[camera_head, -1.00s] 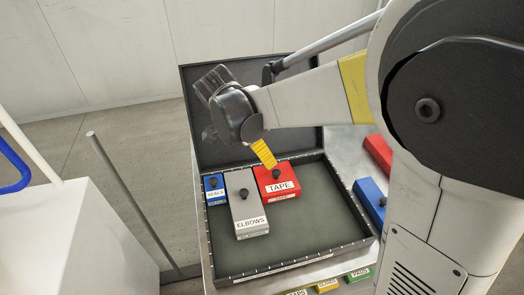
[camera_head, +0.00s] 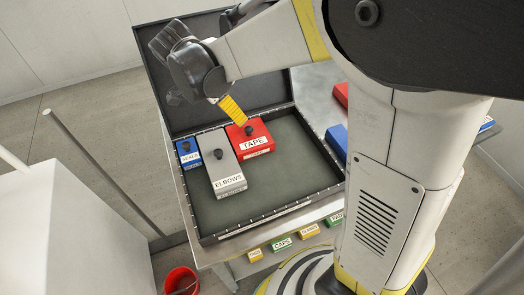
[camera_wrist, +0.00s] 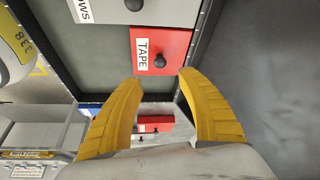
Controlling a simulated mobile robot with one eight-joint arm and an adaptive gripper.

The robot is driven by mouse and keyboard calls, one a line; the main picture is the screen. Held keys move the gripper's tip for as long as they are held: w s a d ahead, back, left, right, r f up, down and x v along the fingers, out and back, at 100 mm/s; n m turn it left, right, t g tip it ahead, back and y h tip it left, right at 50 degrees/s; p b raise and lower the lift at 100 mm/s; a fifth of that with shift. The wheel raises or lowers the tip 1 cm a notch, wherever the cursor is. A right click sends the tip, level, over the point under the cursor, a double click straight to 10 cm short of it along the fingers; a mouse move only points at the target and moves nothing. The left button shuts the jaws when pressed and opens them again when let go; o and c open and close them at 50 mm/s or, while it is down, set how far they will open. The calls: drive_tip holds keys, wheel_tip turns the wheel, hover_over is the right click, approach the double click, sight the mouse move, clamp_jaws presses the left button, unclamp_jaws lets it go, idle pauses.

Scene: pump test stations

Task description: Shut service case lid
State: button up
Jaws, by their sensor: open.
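The service case is open on a metal table, its dark lid (camera_head: 150,92) standing up at the back of its tray (camera_head: 292,200). Inside the tray are a blue SEALS box (camera_head: 188,154), a grey ELBOWS box (camera_head: 222,172) and a red TAPE box (camera_head: 252,140), each with a black knob. My gripper (camera_head: 232,108) is in front of the lid and above the TAPE box. In the wrist view my gripper (camera_wrist: 160,105) shows two yellow fingers spread apart with nothing between them. The TAPE box (camera_wrist: 170,52) lies beyond the fingertips, and the lid (camera_wrist: 270,70) fills the right side.
A red box (camera_head: 341,94) and a blue box (camera_head: 337,141) lie on the table right of the case. A red bucket (camera_head: 181,281) stands on the floor. The case's front right is empty.

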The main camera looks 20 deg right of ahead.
clamp_jaws()
drive_tip(key=s+d+r+n+t+y, duration=0.4)
drive_tip(key=s+r+n, duration=0.3)
drive_tip(key=s+n, duration=0.45)
drive_tip(key=w+r+n+p, duration=0.4)
drive_tip(key=w+r+p, duration=0.7)
drive_tip(key=w+r, duration=0.75)
drive_tip(key=w+f+p, duration=0.2)
drive_tip(key=w+p, duration=0.2)
drive_tip(key=w, duration=0.4)
drive_tip(key=w+a+f+p, duration=0.1)
drive_tip(key=w+f+p, duration=0.15)
drive_tip(key=w, duration=0.55)
drive_tip(key=w+f+p, duration=0.2)
drive_tip(key=w+p, duration=0.2)
drive_tip(key=w, duration=0.5)
wheel_tip(320, 180, down, 9)
drive_tip(key=shift+m+g+y+b, duration=0.3)
drive_tip(key=shift+m+g+b, duration=0.05)
drive_tip(key=shift+g, duration=0.05)
